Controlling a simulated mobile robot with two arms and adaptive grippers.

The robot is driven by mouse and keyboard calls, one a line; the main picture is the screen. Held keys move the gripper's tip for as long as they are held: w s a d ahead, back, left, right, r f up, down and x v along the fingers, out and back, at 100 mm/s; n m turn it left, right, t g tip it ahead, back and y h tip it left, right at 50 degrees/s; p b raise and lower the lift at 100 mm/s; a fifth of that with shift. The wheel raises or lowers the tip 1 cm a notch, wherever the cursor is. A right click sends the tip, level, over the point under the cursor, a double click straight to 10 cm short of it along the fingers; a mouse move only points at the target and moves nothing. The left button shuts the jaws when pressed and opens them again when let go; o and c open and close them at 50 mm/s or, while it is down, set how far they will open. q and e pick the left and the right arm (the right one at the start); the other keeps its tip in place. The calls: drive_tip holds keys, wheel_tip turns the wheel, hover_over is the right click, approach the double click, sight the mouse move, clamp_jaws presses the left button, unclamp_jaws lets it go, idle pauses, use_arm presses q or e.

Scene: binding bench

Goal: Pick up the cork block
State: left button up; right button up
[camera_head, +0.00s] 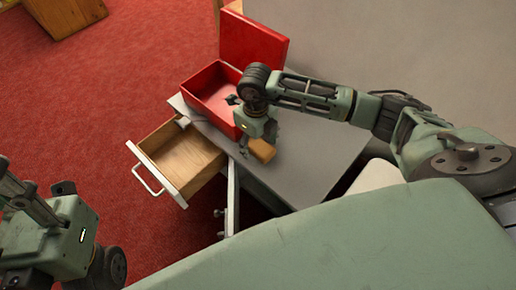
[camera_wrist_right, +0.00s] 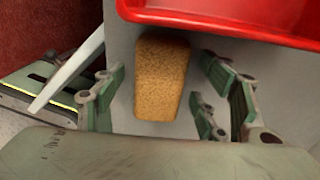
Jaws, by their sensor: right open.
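The cork block (camera_wrist_right: 161,80) is a tan, speckled block with rounded edges, lying on the grey bench top. In the right wrist view it lies between the two open fingers of my right gripper (camera_wrist_right: 156,100), with a gap on each side. In the head view the cork block (camera_head: 262,150) shows just below my right gripper (camera_head: 252,140), partly covered by it. My left arm shows at the lower left of the head view, over the red floor; its fingers cannot be made out.
An open red box (camera_head: 203,87) with its lid raised stands right beside the block; its rim (camera_wrist_right: 230,25) crosses the top of the wrist view. A wooden drawer (camera_head: 178,160) is pulled out at the left. The bench top (camera_head: 310,150) is clear to the right.

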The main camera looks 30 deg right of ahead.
drive_tip(key=shift+f, duration=0.25)
drive_tip(key=shift+c, duration=0.5)
drive_tip(key=c, duration=1.1)
drive_tip(key=shift+r, duration=0.1)
drive_tip(key=shift+c, duration=0.2)
